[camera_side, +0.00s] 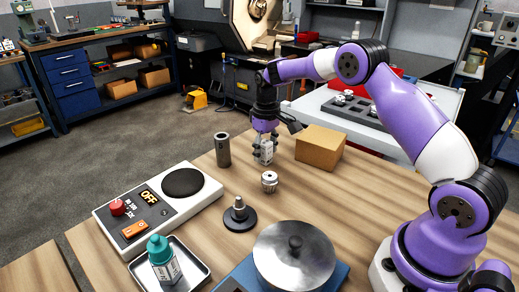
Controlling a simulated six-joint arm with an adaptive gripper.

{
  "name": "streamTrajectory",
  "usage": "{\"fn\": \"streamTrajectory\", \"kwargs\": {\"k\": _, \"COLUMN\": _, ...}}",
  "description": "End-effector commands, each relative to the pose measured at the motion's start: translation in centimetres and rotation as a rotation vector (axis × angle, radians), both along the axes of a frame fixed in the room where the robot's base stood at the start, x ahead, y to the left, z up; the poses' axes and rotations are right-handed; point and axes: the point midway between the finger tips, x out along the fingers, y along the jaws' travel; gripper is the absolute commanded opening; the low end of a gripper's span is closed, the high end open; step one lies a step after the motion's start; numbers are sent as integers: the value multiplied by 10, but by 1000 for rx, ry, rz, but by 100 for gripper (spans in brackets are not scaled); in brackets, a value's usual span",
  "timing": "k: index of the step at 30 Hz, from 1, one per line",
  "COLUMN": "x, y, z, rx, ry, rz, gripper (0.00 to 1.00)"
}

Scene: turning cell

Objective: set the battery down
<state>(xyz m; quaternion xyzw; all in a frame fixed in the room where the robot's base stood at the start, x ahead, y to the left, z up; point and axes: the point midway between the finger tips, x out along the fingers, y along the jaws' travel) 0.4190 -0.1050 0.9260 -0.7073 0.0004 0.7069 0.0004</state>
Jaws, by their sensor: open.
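My gripper (265,148) points down just above or at the wooden table, left of the cardboard box, and its jaws are open. A small pale grey shape shows at the fingertips; I cannot tell whether it is the battery or the finger pads. A dark grey upright cylinder (223,150) stands on the table left of my gripper, apart from it. I cannot tell for sure which thing is the battery. A small silvery turned part (269,181) stands in front of my gripper.
A cardboard box (320,148) stands close right of my gripper. A white control panel (180,211) with a black disc lies at left. In front are a black base with a metal post (240,214), a large metal disc (295,262), and a tray (197,272) with a teal-capped bottle (163,262).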

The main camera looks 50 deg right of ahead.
Motion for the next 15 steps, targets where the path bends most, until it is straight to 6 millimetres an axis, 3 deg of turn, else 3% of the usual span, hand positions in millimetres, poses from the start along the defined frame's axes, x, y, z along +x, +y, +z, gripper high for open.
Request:
{"fn": "streamTrajectory", "kwargs": {"k": 5, "x": 1, "y": 0, "z": 23, "rx": -2, "ry": -7, "rz": 0, "gripper": 65}}
{"fn": "streamTrajectory", "kwargs": {"k": 15, "x": 1, "y": 0, "z": 98, "rx": -2, "ry": -6, "rz": 0, "gripper": 65}}
